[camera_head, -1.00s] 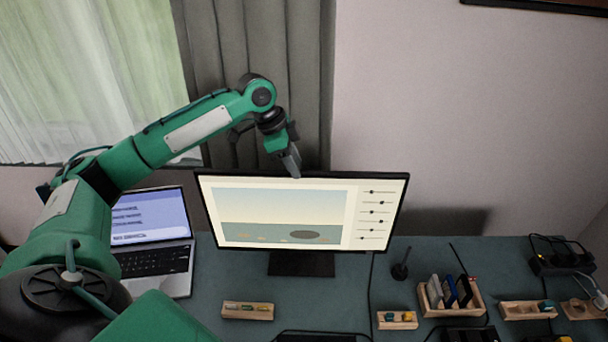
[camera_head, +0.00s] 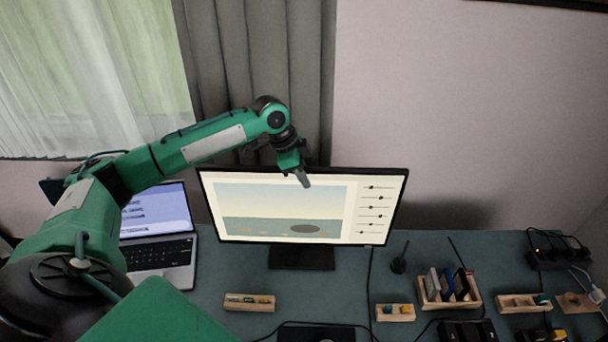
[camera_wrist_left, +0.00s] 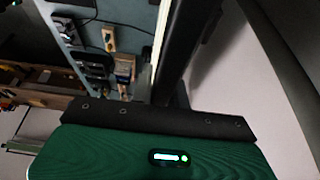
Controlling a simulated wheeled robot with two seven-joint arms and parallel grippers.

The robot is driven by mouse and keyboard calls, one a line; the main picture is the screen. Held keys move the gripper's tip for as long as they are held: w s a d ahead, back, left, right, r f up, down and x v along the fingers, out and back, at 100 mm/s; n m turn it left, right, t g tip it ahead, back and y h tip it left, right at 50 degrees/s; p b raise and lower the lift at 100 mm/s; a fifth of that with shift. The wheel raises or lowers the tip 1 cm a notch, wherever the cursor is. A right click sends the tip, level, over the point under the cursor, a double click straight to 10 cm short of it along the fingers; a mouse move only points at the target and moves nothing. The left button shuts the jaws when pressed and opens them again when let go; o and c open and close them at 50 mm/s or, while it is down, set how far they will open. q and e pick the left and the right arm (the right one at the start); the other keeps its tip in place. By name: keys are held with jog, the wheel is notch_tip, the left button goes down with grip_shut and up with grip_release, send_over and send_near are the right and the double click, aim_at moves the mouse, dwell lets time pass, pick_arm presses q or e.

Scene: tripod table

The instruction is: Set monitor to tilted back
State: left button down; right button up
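The monitor (camera_head: 275,208) stands on its dark foot (camera_head: 302,257) at the middle of the desk, its lit screen facing me. In the left wrist view the monitor (camera_wrist_left: 185,45) shows almost edge-on, as a dark frame with a bright strip. My left gripper (camera_head: 305,181) reaches down over the monitor's top edge, and its grey fingertips overlap the upper part of the screen in the picture. I cannot tell whether they touch it. The fingers look like one narrow wedge, so their opening is unclear. My right gripper is out of view.
An open laptop (camera_head: 155,220) stands left of the monitor, partly behind my arm. Small wooden trays (camera_head: 249,302), a card holder (camera_head: 448,290), a dark stand (camera_head: 399,263) and a power strip (camera_head: 560,255) lie around the desk. A curtain and wall are behind.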

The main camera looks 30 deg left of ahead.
pick_arm(q)
jog(key=shift+w+a+r+p, duration=0.35)
jog(key=shift+w+p, duration=0.1)
jog(key=shift+p, duration=0.2)
jog(key=w+a+p, duration=0.1)
jog(key=w+p, duration=0.1)
jog(key=w, duration=0.1)
jog(key=shift+a+r, duration=0.2)
jog(key=shift+a, duration=0.2)
jog(key=c, duration=1.4)
grip_release()
jog(key=shift+o, duration=0.2)
jog(key=shift+f, duration=0.3)
